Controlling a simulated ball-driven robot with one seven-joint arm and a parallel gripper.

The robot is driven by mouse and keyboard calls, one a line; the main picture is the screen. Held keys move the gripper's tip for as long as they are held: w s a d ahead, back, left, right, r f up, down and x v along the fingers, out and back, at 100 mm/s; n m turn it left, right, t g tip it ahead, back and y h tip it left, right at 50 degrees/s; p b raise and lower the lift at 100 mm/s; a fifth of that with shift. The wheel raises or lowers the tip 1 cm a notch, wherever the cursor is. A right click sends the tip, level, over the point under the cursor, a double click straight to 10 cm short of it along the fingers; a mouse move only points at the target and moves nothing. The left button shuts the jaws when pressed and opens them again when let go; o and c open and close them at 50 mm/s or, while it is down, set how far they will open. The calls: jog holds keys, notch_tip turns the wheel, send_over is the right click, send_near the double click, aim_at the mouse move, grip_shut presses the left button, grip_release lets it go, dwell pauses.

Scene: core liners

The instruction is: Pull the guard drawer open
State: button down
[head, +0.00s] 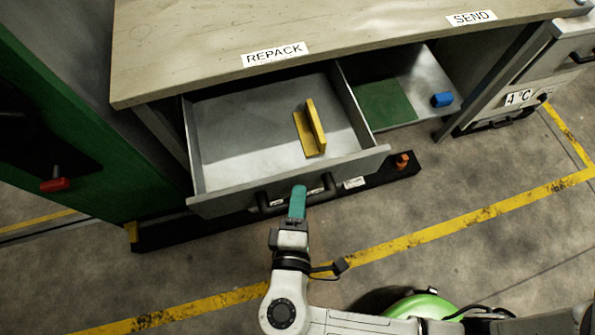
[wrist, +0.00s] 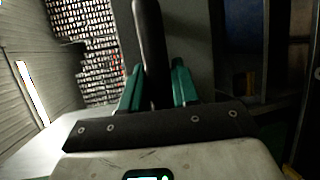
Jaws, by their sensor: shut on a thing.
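The guard drawer (head: 228,172) is a grey metal drawer under the worktop, standing pulled out, with its inside showing. A yellow angled piece (head: 310,130) lies inside it. A dark bar handle (head: 268,203) runs along the drawer front. My gripper (head: 298,195) has teal fingers and is at the handle, near its middle. In the wrist view, the dark handle bar (wrist: 150,50) stands between my two teal fingers (wrist: 155,90), and they are shut on it. The fingers hide part of the handle in the head view.
The worktop (head: 190,55) bears REPACK and SEND labels. A dark base rail (head: 385,176) lies below. A green cabinet (head: 70,150) stands left.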

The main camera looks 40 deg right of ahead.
jog(key=c, duration=0.9)
grip_release()
jog(key=v, duration=1)
jog(key=shift+s+a, duration=0.3)
